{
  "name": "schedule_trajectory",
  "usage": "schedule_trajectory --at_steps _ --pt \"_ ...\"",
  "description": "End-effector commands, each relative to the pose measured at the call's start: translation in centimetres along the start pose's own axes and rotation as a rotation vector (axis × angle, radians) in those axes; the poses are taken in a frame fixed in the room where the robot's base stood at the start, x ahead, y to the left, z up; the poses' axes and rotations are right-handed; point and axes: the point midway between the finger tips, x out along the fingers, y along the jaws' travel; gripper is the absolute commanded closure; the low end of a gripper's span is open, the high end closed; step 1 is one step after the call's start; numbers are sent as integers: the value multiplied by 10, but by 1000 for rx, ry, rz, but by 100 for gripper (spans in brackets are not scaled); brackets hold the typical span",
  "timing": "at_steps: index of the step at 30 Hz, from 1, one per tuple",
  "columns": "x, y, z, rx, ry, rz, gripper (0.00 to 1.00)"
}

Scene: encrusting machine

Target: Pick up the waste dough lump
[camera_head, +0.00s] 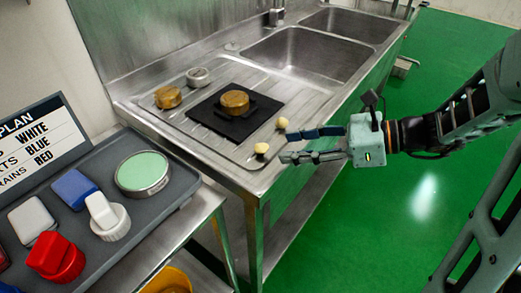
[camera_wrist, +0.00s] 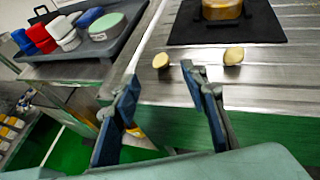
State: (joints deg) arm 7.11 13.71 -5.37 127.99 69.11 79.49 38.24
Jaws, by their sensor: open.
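Two small pale dough lumps lie on the steel drainboard near its front edge. The nearer lump (camera_head: 261,149) is on the left in the wrist view (camera_wrist: 161,61). The farther lump (camera_head: 282,123) is on the right there (camera_wrist: 233,56). I cannot tell which is the waste lump. My gripper (camera_head: 288,146) is open and empty at the drainboard's front edge, fingers pointing toward the lumps. In the wrist view, the nearer lump shows beyond the gap between my fingertips (camera_wrist: 160,78), apart from them. The farther lump is right of the right fingertip.
A black mat (camera_head: 212,123) bearing a brown round block (camera_head: 235,102) lies behind the lumps. Another brown round piece (camera_head: 168,97) and a metal round part (camera_head: 198,76) are farther back. A grey tray (camera_head: 171,212) with coloured parts stands left. Sinks (camera_head: 300,52) are beyond.

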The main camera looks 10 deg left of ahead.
Motion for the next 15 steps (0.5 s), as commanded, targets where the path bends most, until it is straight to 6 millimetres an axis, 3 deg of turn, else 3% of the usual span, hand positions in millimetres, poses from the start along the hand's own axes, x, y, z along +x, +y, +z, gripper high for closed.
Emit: schedule_trajectory --at_steps 8,15 --pt "26 0 1 -2 2 2 60" --pt "61 -2 5 -1 2 1 60"
